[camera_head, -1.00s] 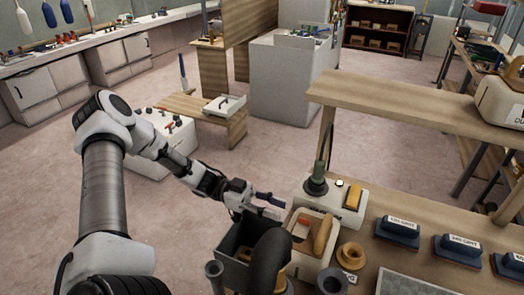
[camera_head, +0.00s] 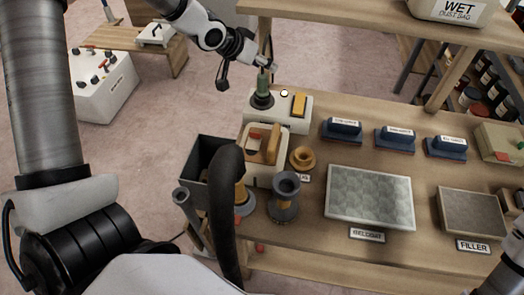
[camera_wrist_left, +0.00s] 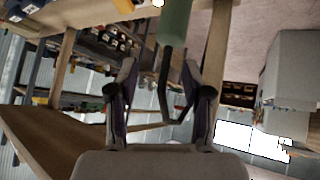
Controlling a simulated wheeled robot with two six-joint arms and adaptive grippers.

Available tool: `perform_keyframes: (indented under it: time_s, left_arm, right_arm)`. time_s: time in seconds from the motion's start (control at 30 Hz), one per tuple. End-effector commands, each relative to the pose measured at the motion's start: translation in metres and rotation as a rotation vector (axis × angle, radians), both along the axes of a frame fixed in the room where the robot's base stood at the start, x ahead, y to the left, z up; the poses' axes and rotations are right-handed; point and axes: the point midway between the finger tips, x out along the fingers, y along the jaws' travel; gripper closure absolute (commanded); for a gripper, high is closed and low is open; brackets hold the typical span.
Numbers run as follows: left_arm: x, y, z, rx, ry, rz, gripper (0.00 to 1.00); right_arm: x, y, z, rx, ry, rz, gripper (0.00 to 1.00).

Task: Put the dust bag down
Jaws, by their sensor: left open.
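A cream container labelled WET DUST BAG (camera_head: 448,12) stands on the raised wooden shelf at the upper right of the head view, cut off by the top edge. My left gripper (camera_head: 266,58) is open, just above a green-handled tool (camera_head: 263,82) standing in a dark round base. In the left wrist view, the open fingers (camera_wrist_left: 157,78) show with the green handle (camera_wrist_left: 175,22) beyond them. I cannot tell whether they touch it. No bag shows in the left gripper. My right gripper is not in view; only part of my right arm shows at the lower right.
The wooden bench (camera_head: 310,230) holds several blue sanding blocks (camera_head: 395,137), a grey panel (camera_head: 370,197), a FILLER tray (camera_head: 472,213) and a cream caddy (camera_head: 252,170). A dark bin (camera_head: 205,160) stands at its left end. The raised shelf (camera_head: 340,10) overhangs the back.

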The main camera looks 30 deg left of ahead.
Motion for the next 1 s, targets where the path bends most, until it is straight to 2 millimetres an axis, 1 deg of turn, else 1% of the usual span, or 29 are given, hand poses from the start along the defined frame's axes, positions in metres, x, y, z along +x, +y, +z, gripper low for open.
perform_keyframes:
  time_s: [0.03,0.07,0.17,0.2,0.3,0.33,0.37,0.4,0.43,0.57,0.77,0.9,1.0]
  left_arm:
    - [-0.015,-0.012,0.002,0.018,0.101,0.051,0.5]
    - [-0.026,-0.018,0.002,0.02,0.169,0.088,0.5]
    - [-0.073,-0.046,0.006,0.01,0.404,0.205,0.5]
    - [-0.094,-0.06,0.009,-0.003,0.495,0.247,0.5]
    - [-0.139,-0.093,0.018,-0.055,0.684,0.329,0.5]
    - [-0.149,-0.102,0.021,-0.072,0.726,0.347,0.5]
    - [-0.152,-0.104,0.003,-0.08,0.739,0.351,0.5]
    - [-0.152,-0.105,-0.006,-0.085,0.742,0.353,0.5]
    - [-0.153,-0.105,-0.008,-0.087,0.746,0.354,0.5]
    - [-0.153,-0.109,-0.016,-0.09,0.754,0.356,0.5]
    - [-0.149,-0.113,-0.04,-0.089,0.752,0.358,0.5]
    - [-0.144,-0.119,-0.067,-0.089,0.753,0.358,0.5]
    - [-0.142,-0.121,-0.079,-0.09,0.751,0.358,0.5]
  right_arm:
    - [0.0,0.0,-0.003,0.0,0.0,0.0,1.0]
    - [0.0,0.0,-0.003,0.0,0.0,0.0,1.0]
    - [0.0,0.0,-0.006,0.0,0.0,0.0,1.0]
    - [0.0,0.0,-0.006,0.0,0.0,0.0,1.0]
    - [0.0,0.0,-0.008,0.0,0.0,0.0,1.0]
    - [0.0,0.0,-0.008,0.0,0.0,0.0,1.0]
    - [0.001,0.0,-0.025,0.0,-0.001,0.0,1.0]
    - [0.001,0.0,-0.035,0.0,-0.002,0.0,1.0]
    - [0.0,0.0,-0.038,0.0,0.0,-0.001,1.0]
    - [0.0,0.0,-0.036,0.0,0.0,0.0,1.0]
    - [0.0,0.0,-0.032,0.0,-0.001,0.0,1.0]
    - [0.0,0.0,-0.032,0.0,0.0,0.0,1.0]
    - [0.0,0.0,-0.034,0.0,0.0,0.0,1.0]
